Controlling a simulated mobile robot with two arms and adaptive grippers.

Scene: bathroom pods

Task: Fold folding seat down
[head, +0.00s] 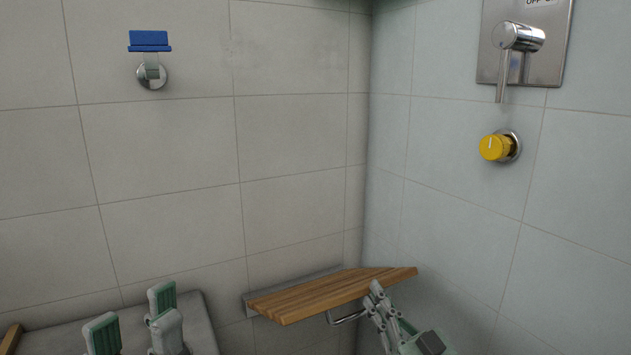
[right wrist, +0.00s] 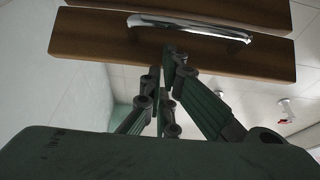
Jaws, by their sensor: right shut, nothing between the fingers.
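The folding seat (head: 325,294) is a board of wooden slats on a metal wall bracket in the corner. It lies out from the wall, about level, with a metal support under it. My right gripper (head: 374,293) is at its near right edge. In the right wrist view, the slats (right wrist: 90,38) and metal bar are above my right gripper (right wrist: 168,62), whose fingers are closed together, empty, with tips at or very near the wood. Contact is unclear. My left gripper (head: 133,312) is at the lower left, away from the seat, its green fingers apart and empty.
A blue holder (head: 149,41) is mounted on the left wall. A metal lever valve (head: 518,38) and a yellow knob (head: 494,148) are on the right wall. A grey surface (head: 204,320) lies at the lower left, behind my left gripper. Space above the seat is clear.

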